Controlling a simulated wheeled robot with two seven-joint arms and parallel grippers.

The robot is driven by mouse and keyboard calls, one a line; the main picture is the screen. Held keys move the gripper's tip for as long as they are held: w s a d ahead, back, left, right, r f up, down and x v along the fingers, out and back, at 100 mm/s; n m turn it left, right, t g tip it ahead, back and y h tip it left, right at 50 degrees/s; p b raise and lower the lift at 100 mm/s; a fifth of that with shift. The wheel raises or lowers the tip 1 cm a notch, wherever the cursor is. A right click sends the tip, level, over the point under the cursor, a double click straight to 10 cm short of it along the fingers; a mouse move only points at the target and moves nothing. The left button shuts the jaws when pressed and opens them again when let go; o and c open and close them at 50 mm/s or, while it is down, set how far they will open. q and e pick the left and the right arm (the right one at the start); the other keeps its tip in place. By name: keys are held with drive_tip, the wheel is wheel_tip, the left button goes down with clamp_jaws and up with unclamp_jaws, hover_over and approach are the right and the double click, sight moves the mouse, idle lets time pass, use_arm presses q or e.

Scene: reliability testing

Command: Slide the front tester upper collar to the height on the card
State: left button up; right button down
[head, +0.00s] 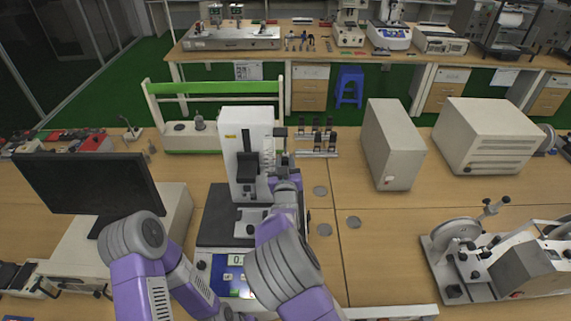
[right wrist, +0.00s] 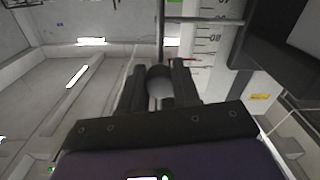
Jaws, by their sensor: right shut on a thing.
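The front tester (head: 234,130) is a white upright column on a dark base, with a blue control panel (head: 228,275) in front. My right gripper (head: 279,160) reaches up to the right side of the column. In the right wrist view, my right gripper (right wrist: 158,88) is shut on a dark rounded knob (right wrist: 158,73), which appears to belong to the upper collar. A thin metal rod runs beside it. A white printed scale (right wrist: 206,45) with tick marks stands just right of the fingers; its reading is unclear. My left arm shows at the lower left, its gripper out of view. I cannot make out the card.
A black monitor (head: 88,184) stands left of the tester. A tall beige box (head: 392,145) and a wider beige unit (head: 492,137) stand to the right. A wheel-fitted machine (head: 500,262) sits at the lower right. Bare tabletop lies right of the tester, with several grey discs on it.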

drive_tip(key=c, duration=0.8)
unclamp_jaws()
drive_tip(key=shift+s, duration=0.1)
drive_tip(key=s+b, duration=0.1)
drive_tip(key=s, duration=0.6)
drive_tip(key=shift+s+b, duration=0.2)
drive_tip(key=shift+b, duration=0.15)
